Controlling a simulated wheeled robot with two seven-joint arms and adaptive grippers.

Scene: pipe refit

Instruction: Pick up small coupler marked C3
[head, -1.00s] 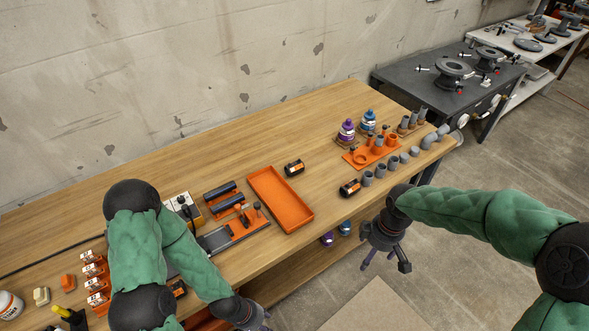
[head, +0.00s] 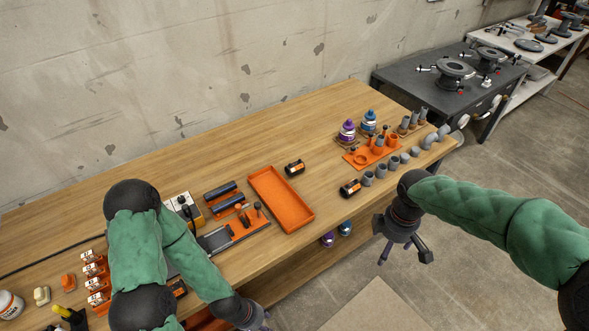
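My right gripper (head: 404,257) hangs over the floor in front of the bench, below and right of this row. Its fingers are spread and empty. My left gripper (head: 262,322) is at the bottom edge of the picture, mostly cut off, and its fingers cannot be made out.
An orange tray (head: 311,212) lies empty mid-bench. Curved grey elbows (head: 429,141) sit at the right end.

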